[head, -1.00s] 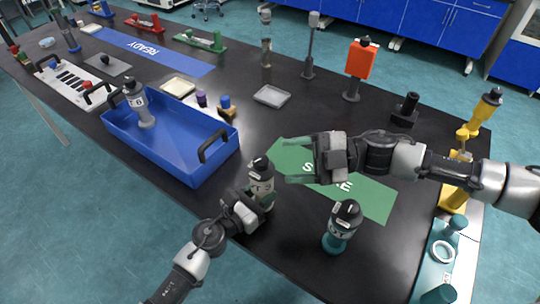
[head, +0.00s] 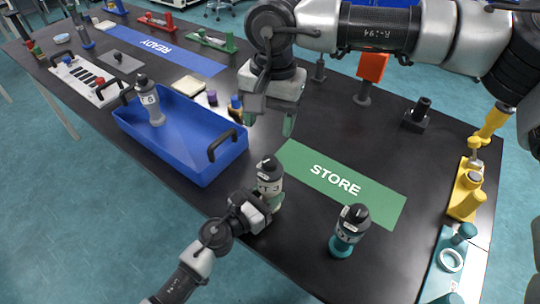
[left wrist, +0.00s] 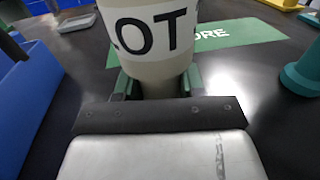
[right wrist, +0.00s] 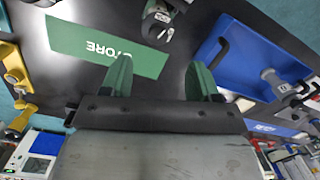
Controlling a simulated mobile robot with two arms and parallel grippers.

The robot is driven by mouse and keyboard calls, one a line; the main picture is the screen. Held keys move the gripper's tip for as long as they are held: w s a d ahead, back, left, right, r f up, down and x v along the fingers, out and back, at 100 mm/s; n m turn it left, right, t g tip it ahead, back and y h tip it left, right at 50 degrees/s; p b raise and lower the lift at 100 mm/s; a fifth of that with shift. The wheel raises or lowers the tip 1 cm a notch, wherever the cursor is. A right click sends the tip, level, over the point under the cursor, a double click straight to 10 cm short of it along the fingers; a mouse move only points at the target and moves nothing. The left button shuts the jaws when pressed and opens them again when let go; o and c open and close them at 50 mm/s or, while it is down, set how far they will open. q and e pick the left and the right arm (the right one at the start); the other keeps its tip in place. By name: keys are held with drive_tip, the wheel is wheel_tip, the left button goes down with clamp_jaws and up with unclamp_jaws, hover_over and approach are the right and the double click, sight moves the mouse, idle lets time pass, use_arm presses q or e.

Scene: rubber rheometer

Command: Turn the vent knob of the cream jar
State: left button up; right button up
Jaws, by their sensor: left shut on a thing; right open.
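The cream jar (head: 267,186) with a black top and a label stands at the near edge of the green STORE mat. Its cream wall with the letters LOT (left wrist: 150,30) fills the top of the left wrist view. My left gripper (head: 262,207) is shut around its lower part. The vent knob cannot be made out clearly on the black top (head: 268,165). My right gripper (head: 268,118) is open and empty, fingers down, above and behind the jar. In the right wrist view the jar (right wrist: 158,20) lies beyond the open fingers (right wrist: 160,78).
A similar jar with a teal base (head: 348,236) stands to the right, near the table edge. A blue tray (head: 190,150) at left holds another jar (head: 150,105). The green STORE mat (head: 375,200) is mostly bare. Yellow and teal fixtures line the right end.

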sight(270, 160)
drive_tip(key=shift+n+t+h, duration=0.3)
drive_tip(key=shift+n+t, duration=0.1)
drive_tip(key=shift+n, duration=0.1)
drive_tip(key=f, duration=1.1)
drive_tip(key=shift+w+f, duration=0.15)
drive_tip(key=shift+w, duration=0.15)
drive_tip(key=c, duration=0.9)
